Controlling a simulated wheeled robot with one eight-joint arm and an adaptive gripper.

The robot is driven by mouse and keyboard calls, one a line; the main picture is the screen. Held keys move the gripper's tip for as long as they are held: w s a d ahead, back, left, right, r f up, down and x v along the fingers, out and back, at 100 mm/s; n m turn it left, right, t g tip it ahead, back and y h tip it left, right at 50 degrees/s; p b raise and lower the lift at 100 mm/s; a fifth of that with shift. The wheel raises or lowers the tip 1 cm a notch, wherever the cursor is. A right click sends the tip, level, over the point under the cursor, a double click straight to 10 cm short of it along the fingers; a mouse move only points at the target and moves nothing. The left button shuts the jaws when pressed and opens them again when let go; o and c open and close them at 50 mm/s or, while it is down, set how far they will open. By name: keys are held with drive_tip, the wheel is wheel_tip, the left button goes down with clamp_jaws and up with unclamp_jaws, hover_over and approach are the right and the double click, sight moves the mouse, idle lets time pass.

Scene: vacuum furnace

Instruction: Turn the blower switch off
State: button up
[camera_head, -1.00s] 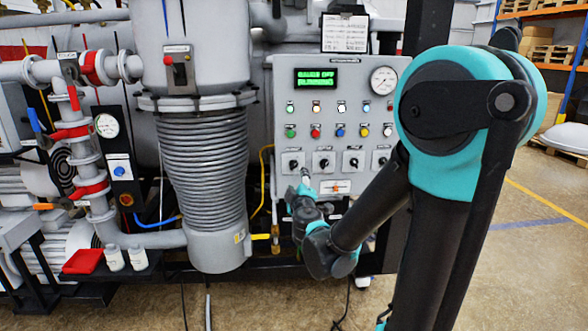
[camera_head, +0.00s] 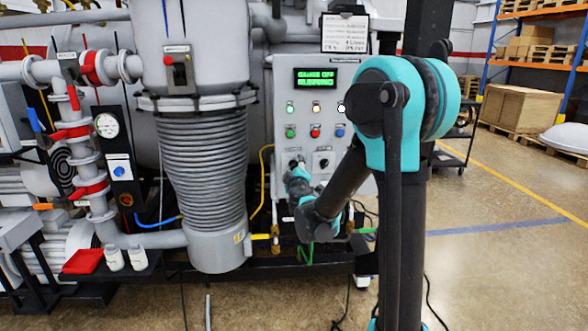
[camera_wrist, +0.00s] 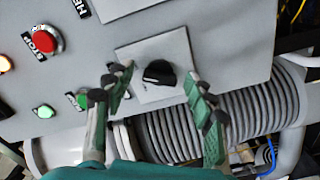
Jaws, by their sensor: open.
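In the wrist view a black rotary knob (camera_wrist: 160,72) sits on a pale square plate on the grey control panel (camera_wrist: 220,35). My gripper (camera_wrist: 157,86) is open, with one green-and-black finger on each side of the knob. The fingers look apart from the knob; depth is hard to judge. In the head view my gripper (camera_head: 297,172) is at the leftmost switch of the lower row on the control panel (camera_head: 283,100) and partly hides it. Another knob (camera_head: 323,162) shows to its right. Labels are too small to read, so I cannot tell which is the blower switch.
A ribbed grey column (camera_head: 203,165) stands left of the panel. My arm covers the panel's right part. Floor at right is open.

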drive_tip(key=shift+c, duration=0.6)
drive_tip(key=c, duration=1)
drive_tip(key=shift+c, duration=0.2)
drive_tip(key=shift+n, duration=0.4)
drive_tip(key=n, duration=0.5)
drive_tip(key=shift+n, duration=0.3)
drive_tip(key=n, duration=0.5)
drive_tip(key=shift+s+n, duration=0.1)
drive_tip(key=shift+n, duration=0.3)
drive_tip(key=o, duration=1.2)
drive_tip(key=shift+c, duration=0.2)
